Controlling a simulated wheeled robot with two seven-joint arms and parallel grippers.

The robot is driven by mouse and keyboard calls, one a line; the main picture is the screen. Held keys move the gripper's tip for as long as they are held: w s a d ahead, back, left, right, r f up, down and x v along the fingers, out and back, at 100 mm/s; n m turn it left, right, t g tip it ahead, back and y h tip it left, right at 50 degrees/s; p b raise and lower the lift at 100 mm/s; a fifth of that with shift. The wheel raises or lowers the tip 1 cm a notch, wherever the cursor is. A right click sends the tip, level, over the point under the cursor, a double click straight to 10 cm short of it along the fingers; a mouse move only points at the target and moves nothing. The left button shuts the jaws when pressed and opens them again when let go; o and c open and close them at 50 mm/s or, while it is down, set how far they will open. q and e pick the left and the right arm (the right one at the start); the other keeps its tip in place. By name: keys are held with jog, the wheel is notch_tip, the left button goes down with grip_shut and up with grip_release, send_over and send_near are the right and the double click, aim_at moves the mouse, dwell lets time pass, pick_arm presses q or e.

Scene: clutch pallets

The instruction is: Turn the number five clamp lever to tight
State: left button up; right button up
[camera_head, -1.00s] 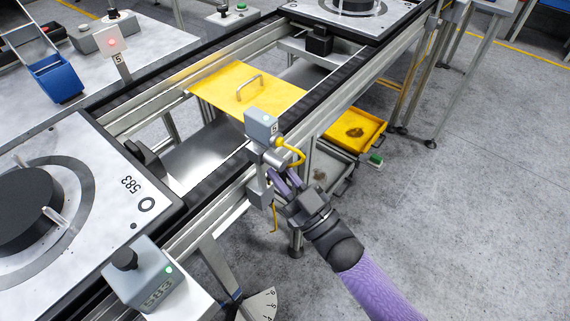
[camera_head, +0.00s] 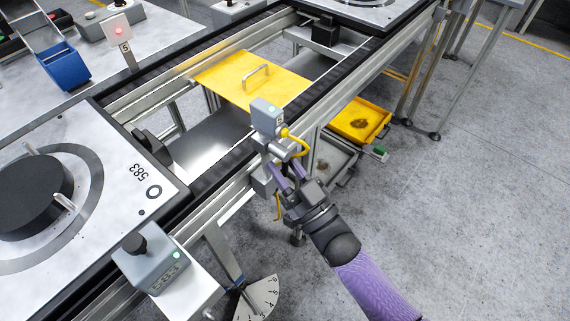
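A grey sensor-like box (camera_head: 266,115) with a small label and a yellow cable stands on the conveyor's near rail. Under it is a grey metal clamp-like fitting (camera_head: 278,150); I cannot make out a separate lever on it or read the label surely. My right gripper (camera_head: 286,170) reaches up to this fitting from below right. Its two purple fingers are apart, with their tips at the fitting; whether they close on a part of it is hidden. A sign numbered 5 (camera_head: 117,27) with a red light stands on a post across the conveyor. My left gripper is not in view.
A pallet marked 583 (camera_head: 150,189) lies at the left. A grey control box (camera_head: 150,260) with a black knob and green light stands near a numbered dial plate (camera_head: 258,299). A yellow panel (camera_head: 225,82) with a handle spans the conveyor.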

jog(key=shift+o, duration=0.6)
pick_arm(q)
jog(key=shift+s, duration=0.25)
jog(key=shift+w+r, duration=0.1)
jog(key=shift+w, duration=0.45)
pick_arm(e)
jog(key=v, duration=1)
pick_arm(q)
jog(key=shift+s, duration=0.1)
